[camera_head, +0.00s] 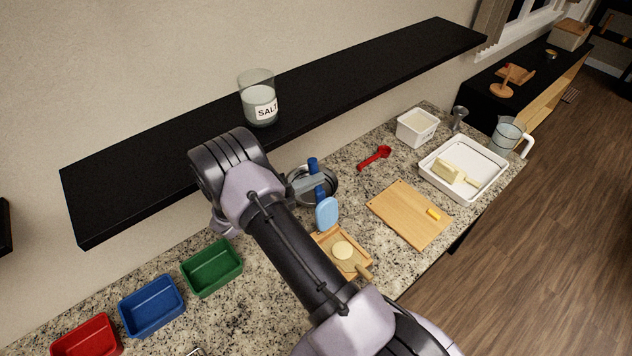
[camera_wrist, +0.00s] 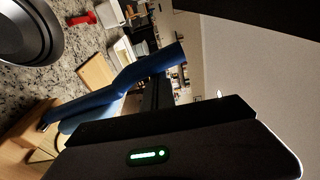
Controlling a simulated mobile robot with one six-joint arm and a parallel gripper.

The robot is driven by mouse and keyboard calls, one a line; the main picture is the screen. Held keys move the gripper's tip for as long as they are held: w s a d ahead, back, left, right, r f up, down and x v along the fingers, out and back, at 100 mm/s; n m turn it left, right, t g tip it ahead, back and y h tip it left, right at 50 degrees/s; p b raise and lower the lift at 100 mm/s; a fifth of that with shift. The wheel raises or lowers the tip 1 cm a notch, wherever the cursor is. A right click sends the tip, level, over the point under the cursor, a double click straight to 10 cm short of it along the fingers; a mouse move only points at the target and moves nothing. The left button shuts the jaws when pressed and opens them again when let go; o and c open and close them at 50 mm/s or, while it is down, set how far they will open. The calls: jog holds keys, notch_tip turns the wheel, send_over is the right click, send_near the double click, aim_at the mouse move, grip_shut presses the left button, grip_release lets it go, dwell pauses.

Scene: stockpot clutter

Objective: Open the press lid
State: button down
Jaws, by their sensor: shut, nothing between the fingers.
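The wooden press (camera_head: 331,240) lies on the counter right of my arm. It carries a pale round disc (camera_head: 342,250) and a stubby handle (camera_head: 362,271). My arm covers part of its left and near side, and I cannot tell whether its lid is up or down. Wood that appears to be the press (camera_wrist: 20,132) also shows at the lower left of the wrist view. My gripper (camera_head: 327,213) has blue fingers, shut and empty, close to the press's far edge. They also show in the wrist view (camera_wrist: 52,118), near the wood. I cannot tell whether they touch it.
A steel pot (camera_head: 328,186) stands behind my gripper. Green (camera_head: 211,267), blue (camera_head: 152,305) and red (camera_head: 87,338) bins stand left. A black shelf (camera_head: 370,72) with a salt jar (camera_head: 259,97) hangs above.

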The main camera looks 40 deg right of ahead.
jog(key=shift+a, duration=0.1)
jog(key=w+a+b, duration=0.1)
jog(key=a, duration=1.6)
jog(key=shift+a, duration=0.1)
